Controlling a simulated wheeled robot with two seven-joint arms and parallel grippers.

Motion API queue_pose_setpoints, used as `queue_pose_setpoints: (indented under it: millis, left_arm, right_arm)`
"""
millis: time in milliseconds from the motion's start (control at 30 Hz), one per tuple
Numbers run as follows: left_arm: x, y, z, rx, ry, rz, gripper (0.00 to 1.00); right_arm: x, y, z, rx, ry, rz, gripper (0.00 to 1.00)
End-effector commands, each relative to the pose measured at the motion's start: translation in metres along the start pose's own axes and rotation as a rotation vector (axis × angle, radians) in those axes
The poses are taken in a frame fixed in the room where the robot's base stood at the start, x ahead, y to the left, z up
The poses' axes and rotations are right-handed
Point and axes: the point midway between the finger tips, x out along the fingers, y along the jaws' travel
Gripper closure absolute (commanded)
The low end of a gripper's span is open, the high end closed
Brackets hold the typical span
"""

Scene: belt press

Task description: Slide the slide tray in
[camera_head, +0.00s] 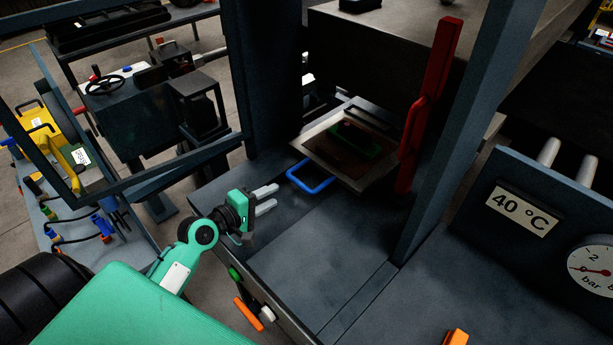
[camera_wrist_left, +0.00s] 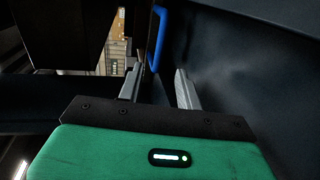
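The slide tray (camera_head: 376,181) is a light-rimmed flat tray with a brown plate and a green-edged dark piece on it. It sits partly under the dark press block in the head view. Its blue loop handle (camera_head: 310,179) sticks out at the front left. My left gripper (camera_head: 272,198) is open and empty, a little left of and in front of the handle, apart from it. In the left wrist view, my left gripper (camera_wrist_left: 158,88) has its two fingers apart, with the blue handle (camera_wrist_left: 156,45) beyond the gap between them. My right gripper is out of view.
A red upright lever (camera_head: 428,105) stands right of the tray, beside a blue-grey press post (camera_head: 465,120). Another post (camera_head: 268,75) stands at the left. The press bed (camera_head: 310,240) in front is clear. A gauge panel (camera_head: 540,230) reading 40 °C is at right.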

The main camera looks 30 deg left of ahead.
Motion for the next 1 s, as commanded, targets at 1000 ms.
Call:
queue_pose_setpoints:
  millis: [1000]
  left_arm:
    - [0.123, 0.0, 0.0, 0.001, 0.0, 0.0, 0.64]
  right_arm:
    - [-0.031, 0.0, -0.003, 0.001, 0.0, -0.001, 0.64]
